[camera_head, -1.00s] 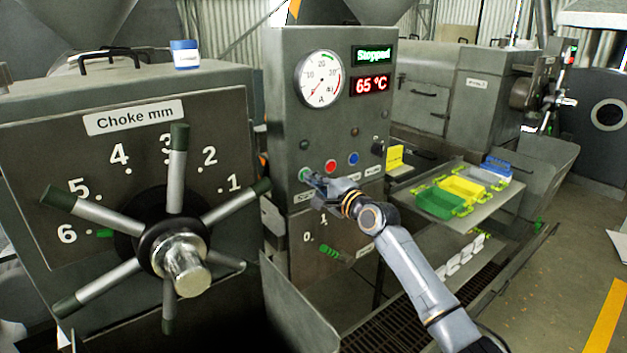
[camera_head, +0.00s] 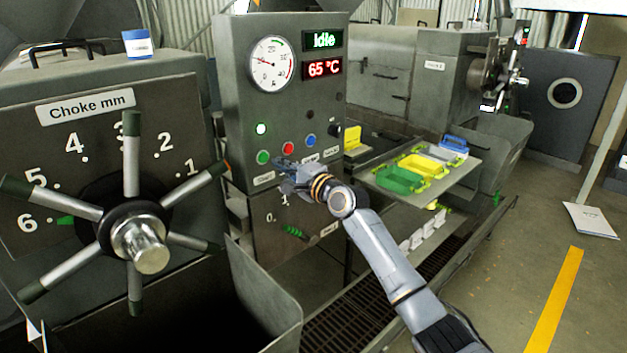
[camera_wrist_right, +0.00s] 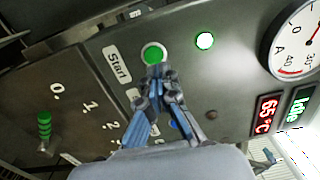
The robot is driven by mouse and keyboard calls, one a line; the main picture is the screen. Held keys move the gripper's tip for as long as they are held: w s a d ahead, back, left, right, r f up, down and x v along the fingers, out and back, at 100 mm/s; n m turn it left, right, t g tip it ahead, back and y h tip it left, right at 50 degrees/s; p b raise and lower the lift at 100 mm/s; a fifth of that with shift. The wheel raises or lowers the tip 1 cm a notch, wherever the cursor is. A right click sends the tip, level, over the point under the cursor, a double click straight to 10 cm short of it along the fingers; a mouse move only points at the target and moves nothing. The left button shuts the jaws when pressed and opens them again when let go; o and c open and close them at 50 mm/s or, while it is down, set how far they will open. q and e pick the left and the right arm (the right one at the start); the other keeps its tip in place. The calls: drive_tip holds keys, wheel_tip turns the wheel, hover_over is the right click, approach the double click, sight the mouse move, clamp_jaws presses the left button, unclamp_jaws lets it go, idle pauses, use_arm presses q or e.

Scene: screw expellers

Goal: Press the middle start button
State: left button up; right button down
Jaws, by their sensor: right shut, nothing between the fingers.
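The green start button (camera_head: 263,157) sits at the left of a row of buttons on the grey control panel (camera_head: 238,80). In the right wrist view the green button (camera_wrist_right: 153,54) is beside a "Start" label. My right gripper (camera_head: 284,168) is shut and empty, to the right of and a little below the button in the head view. In the wrist view its closed tips (camera_wrist_right: 158,72) overlap the button's lower edge; I cannot tell contact. A lamp (camera_head: 261,129) above the button is lit. The display (camera_head: 324,40) reads "Idle". My left gripper is not in view.
Red (camera_head: 288,148) and blue (camera_head: 310,141) buttons sit right of the green one. A large choke handwheel (camera_head: 140,245) stands at the left. A tray (camera_head: 455,178) with coloured bins is to the right. A green-handled switch (camera_head: 294,232) is below.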

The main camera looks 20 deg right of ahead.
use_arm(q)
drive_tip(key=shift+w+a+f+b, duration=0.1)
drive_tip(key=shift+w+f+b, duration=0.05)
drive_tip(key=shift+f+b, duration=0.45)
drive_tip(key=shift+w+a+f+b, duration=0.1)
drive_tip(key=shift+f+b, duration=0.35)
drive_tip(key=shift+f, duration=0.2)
use_arm(e)
drive_tip(key=v, duration=0.8)
drive_tip(key=shift+f, duration=0.25)
drive_tip(key=shift+d, duration=0.15)
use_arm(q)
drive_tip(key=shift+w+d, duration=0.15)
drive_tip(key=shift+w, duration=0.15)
use_arm(e)
drive_tip(key=shift+f, duration=0.1)
